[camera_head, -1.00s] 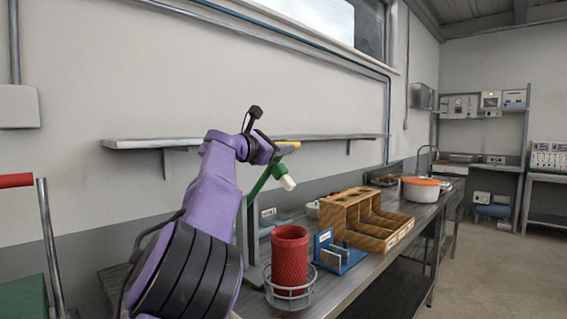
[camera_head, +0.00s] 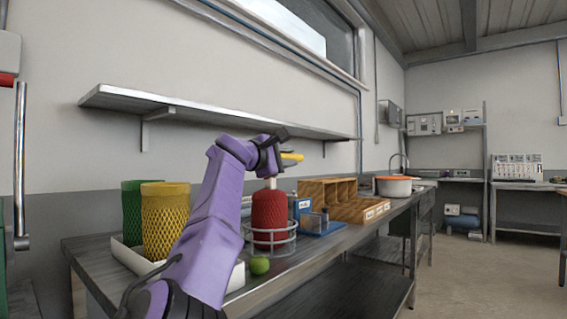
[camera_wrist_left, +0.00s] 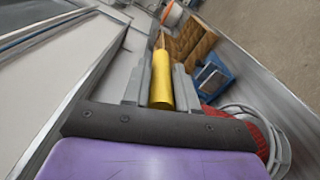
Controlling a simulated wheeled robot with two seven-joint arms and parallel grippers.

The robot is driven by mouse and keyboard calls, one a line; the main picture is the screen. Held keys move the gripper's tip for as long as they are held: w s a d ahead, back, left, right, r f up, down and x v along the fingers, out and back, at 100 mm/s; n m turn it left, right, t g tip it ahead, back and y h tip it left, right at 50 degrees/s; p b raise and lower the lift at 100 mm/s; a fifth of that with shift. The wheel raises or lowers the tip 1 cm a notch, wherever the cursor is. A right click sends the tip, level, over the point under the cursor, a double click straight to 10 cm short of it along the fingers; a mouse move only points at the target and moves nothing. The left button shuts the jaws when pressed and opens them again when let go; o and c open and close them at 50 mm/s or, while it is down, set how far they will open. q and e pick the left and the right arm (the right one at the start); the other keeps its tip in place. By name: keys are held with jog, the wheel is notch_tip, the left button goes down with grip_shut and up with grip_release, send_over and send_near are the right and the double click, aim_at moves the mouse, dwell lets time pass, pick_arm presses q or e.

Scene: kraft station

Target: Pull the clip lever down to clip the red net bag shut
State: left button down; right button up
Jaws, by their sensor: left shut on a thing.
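The red net bag (camera_head: 268,212) stands upright in a wire ring holder (camera_head: 291,236) on the bench. Its top looks rounded and drawn in. The clip lever shows as a yellow handle (camera_head: 292,157) just above the bag; a short pale tip (camera_head: 271,183) reaches down to the bag's top. My left gripper (camera_head: 280,152) is shut on the yellow handle. In the left wrist view the yellow handle (camera_wrist_left: 161,82) lies between the two grey fingers, with the red net bag (camera_wrist_left: 247,124) below right. My arm hides much of the clip stand. My right gripper is out of view.
A yellow net roll (camera_head: 164,222) and a green one (camera_head: 130,212) stand at left in a white tray (camera_head: 127,255). A green fruit (camera_head: 259,266) lies before the holder. A blue stand (camera_head: 322,228), wooden box (camera_head: 360,210) and orange-lidded pot (camera_head: 393,187) are right. A shelf (camera_head: 215,119) hangs above.

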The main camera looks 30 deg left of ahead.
pick_arm(q)
jog(key=shift+f+b, duration=0.45)
jog(key=shift+f, duration=0.4)
jog(key=shift+w+f, duration=0.15)
jog(key=shift+f, duration=0.1)
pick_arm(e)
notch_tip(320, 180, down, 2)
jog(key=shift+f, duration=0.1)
pick_arm(q)
jog(key=shift+f, duration=0.15)
jog(key=c, duration=0.9)
grip_release()
jog(key=shift+c, duration=0.2)
jog(key=shift+a, duration=0.1)
jog(key=shift+r, duration=0.2)
